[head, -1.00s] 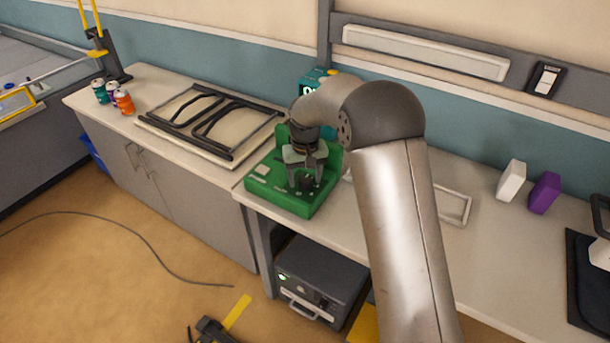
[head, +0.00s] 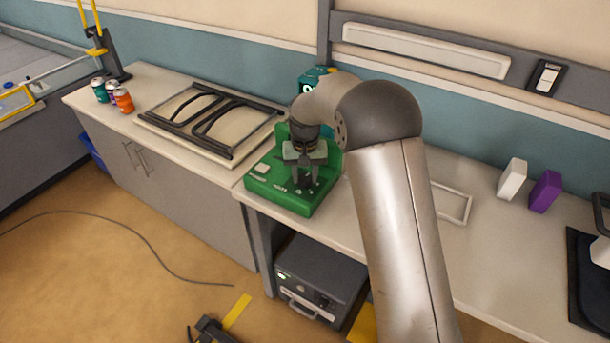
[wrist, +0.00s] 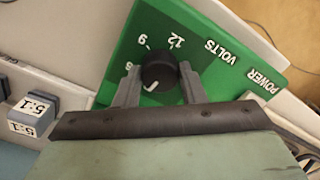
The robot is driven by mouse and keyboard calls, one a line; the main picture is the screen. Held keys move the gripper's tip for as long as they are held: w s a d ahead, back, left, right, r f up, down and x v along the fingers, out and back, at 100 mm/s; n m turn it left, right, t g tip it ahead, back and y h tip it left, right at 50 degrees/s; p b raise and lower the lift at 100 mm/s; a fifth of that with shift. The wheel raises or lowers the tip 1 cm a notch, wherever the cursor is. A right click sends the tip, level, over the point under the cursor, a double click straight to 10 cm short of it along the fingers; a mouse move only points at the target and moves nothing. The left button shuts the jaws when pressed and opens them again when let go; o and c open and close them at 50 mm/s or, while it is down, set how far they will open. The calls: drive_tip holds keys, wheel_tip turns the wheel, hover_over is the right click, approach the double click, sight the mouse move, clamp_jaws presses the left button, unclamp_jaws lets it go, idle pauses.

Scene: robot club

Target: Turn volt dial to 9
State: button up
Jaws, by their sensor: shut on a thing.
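The volt dial (wrist: 158,70) is a round black knob on a green power unit (wrist: 117,70), marked VOLTS and POWER. In the wrist view its white pointer mark sits at the lower left of the knob, on the side away from the 9 and 12. The 9 and 12 show above the dial; the 6 at its left is partly covered by a finger. My gripper (wrist: 158,82) is shut on the dial, one finger on each side. In the head view the green unit (head: 266,190) stands on the bench below my gripper (head: 304,180), which hides most of the dial.
Small blocks marked 5:1 (wrist: 35,114) lie left of the unit in the wrist view. A framed panel (head: 180,145) lies left of the unit in the head view. A white block and a purple block (head: 545,191) stand at the right.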

drive_tip(key=m, duration=0.3)
drive_tip(key=shift+m+b, duration=0.3)
drive_tip(key=shift+m, duration=0.1)
drive_tip(key=m, duration=0.3)
drive_tip(key=shift+m, duration=0.3)
drive_tip(key=m, duration=0.6)
drive_tip(key=m+p, duration=0.1)
drive_tip(key=m, duration=0.3)
drive_tip(key=shift+r+m, duration=0.1)
drive_tip(key=shift+m, duration=0.2)
drive_tip(key=shift+m+p, duration=0.65)
drive_tip(key=shift+m, duration=1.35)
drive_tip(key=o, duration=1)
